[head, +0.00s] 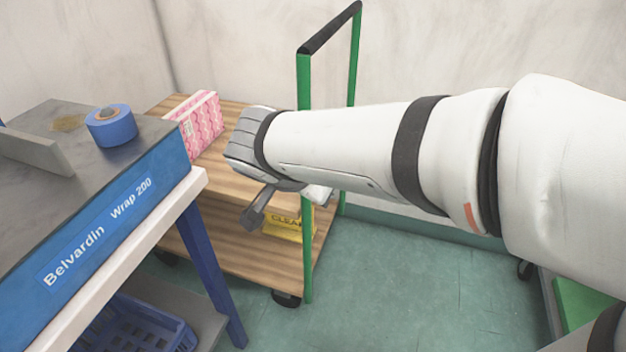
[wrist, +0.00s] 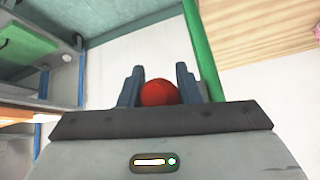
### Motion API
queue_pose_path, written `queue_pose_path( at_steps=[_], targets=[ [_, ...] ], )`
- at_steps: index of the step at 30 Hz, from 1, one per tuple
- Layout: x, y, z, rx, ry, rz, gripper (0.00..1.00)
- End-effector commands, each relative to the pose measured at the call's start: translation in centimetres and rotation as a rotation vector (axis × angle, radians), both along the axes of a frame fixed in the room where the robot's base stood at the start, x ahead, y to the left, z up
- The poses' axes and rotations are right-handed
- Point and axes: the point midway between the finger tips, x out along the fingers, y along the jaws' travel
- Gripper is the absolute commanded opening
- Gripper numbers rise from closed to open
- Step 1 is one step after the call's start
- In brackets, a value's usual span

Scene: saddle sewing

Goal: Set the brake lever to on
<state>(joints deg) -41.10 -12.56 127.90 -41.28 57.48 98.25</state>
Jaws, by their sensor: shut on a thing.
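In the wrist view, a round red knob (wrist: 158,93) sits between the two dark fingers of my gripper (wrist: 158,72), which is shut on it. I take the knob to be the end of the brake lever; its shaft is hidden. In the head view, my gripper (head: 254,212) is low beside the green post of a wooden trolley, and the knob is hidden there. The trolley (head: 226,190) has a wooden top and lower deck and a green frame (head: 306,150) with a black handle. Whether the lever is on or off cannot be seen.
A pink patterned box (head: 198,122) sits on the trolley top and a yellow box (head: 285,226) on its lower deck. Left is a blue wrapping bench (head: 110,215) with a blue tape roll (head: 111,127). Green floor (head: 400,290) is open right of the trolley.

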Motion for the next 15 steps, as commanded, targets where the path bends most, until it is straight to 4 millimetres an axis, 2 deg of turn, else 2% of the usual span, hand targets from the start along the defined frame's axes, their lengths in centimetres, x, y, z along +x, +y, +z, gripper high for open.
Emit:
queue_pose_path(
  at_steps=[3, 4, 11, 15],
  targets=[
    [0.03, -0.10, -0.15, -0.003, 0.002, -0.002, 0.00],
    [0.03, -0.10, -0.15, -0.003, 0.002, -0.002, 0.33],
    [0.02, -0.06, -0.08, -0.001, 0.001, -0.001, 0.52],
    [0.02, -0.04, -0.04, -0.001, 0.001, -0.001, 0.52]
  ],
)
